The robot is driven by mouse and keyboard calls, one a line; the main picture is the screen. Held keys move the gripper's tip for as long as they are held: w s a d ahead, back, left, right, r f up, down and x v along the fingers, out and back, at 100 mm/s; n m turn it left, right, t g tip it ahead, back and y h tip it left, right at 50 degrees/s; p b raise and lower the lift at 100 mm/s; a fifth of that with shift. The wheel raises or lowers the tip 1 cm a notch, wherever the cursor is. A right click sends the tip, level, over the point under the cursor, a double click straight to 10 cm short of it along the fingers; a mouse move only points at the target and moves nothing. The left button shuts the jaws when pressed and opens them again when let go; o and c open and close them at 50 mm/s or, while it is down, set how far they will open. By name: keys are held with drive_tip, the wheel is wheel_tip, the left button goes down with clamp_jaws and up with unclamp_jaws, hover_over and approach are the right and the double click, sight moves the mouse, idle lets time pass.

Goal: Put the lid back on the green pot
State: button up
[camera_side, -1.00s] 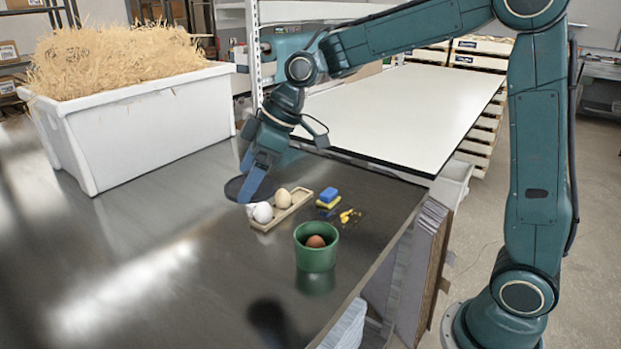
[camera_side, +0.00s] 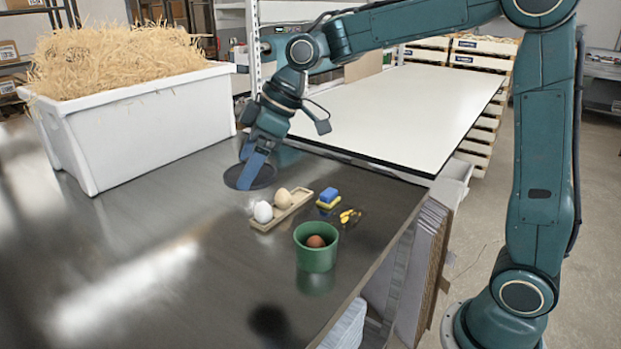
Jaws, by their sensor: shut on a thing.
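The green pot (camera_side: 316,256) stands upright and uncovered near the front edge of the dark table. A brown egg (camera_side: 316,241) shows inside it. A dark round lid (camera_side: 264,178) is at my gripper (camera_side: 250,182), behind and left of the egg tray. My gripper points down and is shut on the lid. The gripper hides part of the lid. The lid appears roughly level; I cannot tell how far it is above the table.
A wooden tray (camera_side: 268,226) with a white egg (camera_side: 263,212) and a beige egg (camera_side: 283,198) lies between lid and pot. A blue and yellow sponge (camera_side: 328,198) and a small yellow item (camera_side: 349,216) lie right of it. A white straw-filled bin (camera_side: 150,135) stands back left. The front left table is clear.

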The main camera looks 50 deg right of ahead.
drive_tip(key=s+d+f, duration=0.6)
drive_tip(key=s+d, duration=0.1)
drive_tip(key=s, duration=0.2)
drive_tip(key=shift+s, duration=0.2)
drive_tip(key=shift+f, duration=0.25)
drive_tip(key=shift+f, duration=3)
drive_tip(key=shift+f, duration=0.15)
idle(0.3)
drive_tip(key=o, duration=0.9)
drive_tip(key=shift+c, duration=0.2)
